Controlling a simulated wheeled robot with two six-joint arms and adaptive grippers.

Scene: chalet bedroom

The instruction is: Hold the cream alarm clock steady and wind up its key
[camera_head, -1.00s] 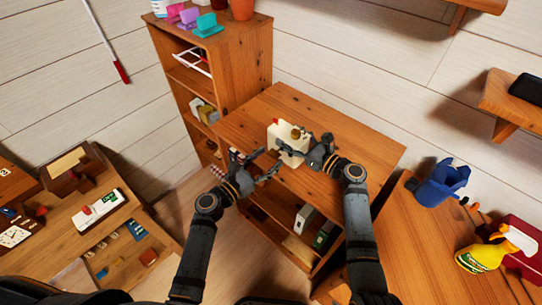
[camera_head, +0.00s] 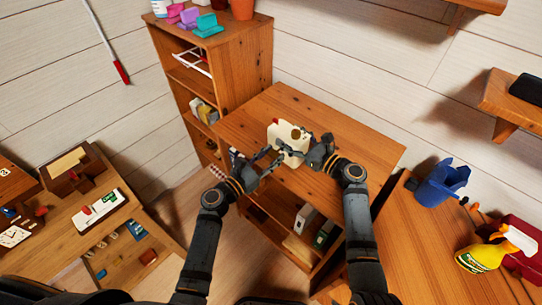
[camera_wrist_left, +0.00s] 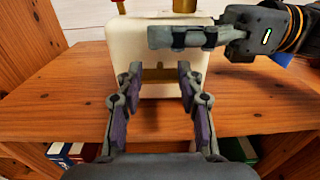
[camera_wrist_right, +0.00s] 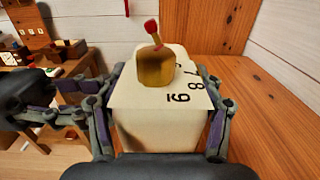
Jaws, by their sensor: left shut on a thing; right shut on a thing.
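The cream alarm clock (camera_head: 279,134) stands on the wooden cabinet top. The right wrist view shows its boxy body (camera_wrist_right: 160,125), brass bell (camera_wrist_right: 156,69), red-tipped hammer and black numerals. My right gripper (camera_head: 297,151) is shut on the clock body, one finger on each side. My left gripper (camera_head: 275,158) is at the clock's near side. In the left wrist view its fingers (camera_wrist_left: 160,72) stand a little apart before the cream back (camera_wrist_left: 128,45), shut on what seems to be the winding key.
The cabinet top (camera_head: 345,155) is clear around the clock. A taller shelf (camera_head: 240,65) rises behind on the left. A desk (camera_head: 95,235) is at left.

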